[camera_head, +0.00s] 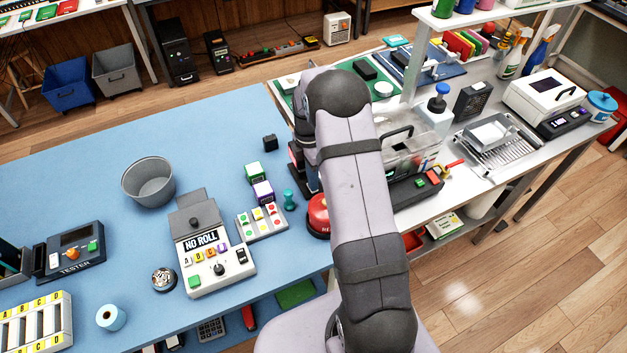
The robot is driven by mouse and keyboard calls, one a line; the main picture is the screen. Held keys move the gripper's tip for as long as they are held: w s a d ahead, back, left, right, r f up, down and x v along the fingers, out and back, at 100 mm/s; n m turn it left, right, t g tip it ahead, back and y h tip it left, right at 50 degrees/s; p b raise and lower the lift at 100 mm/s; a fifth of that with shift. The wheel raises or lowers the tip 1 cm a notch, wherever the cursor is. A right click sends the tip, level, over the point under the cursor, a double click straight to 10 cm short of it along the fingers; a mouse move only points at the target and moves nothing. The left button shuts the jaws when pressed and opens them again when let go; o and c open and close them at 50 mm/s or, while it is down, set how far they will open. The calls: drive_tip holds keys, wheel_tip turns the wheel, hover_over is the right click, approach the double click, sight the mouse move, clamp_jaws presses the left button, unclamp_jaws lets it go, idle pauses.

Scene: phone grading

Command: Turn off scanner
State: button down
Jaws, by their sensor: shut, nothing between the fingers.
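No device in view carries a readable scanner label, so I cannot tell which one is the scanner. My arm rises through the middle of the view and bends at the top. My gripper is hidden behind my arm. A dark upright device (304,172) with a reddish patch shows only in part at the arm's left edge. A clear-lidded machine (412,150) with a dark front panel, a green and a red button stands just right of the arm. A white box machine (545,92) with a dark window and front panel stands farther right.
The blue table (90,185) holds a grey bin (149,182), a NO ROLL label printer (212,250), a tester (72,250) and a button panel (262,222). A red dome button (318,214) sits close to the arm. The table's back left is clear.

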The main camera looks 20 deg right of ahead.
drive_tip(key=shift+a+f, duration=0.1)
drive_tip(key=shift+f, duration=0.35)
drive_tip(key=shift+w+r+p, duration=0.15)
drive_tip(key=shift+r+p, duration=0.6)
wheel_tip(320, 180, up, 4)
drive_tip(key=p, duration=0.3)
wheel_tip(320, 180, up, 9)
drive_tip(key=w+b, duration=0.1)
drive_tip(key=b, duration=0.2)
drive_tip(key=shift+r+b, duration=0.15)
drive_tip(key=shift+b, duration=0.15)
drive_tip(key=shift+w, duration=0.1)
drive_tip(key=shift+w+f+b, duration=0.2)
drive_tip(key=shift+f+b, duration=0.05)
drive_tip(key=shift+b, duration=0.9)
drive_tip(key=shift+r+b, duration=0.1)
drive_tip(key=shift+b, duration=0.55)
drive_tip(key=shift+r, duration=0.25)
drive_tip(key=shift+f, duration=0.1)
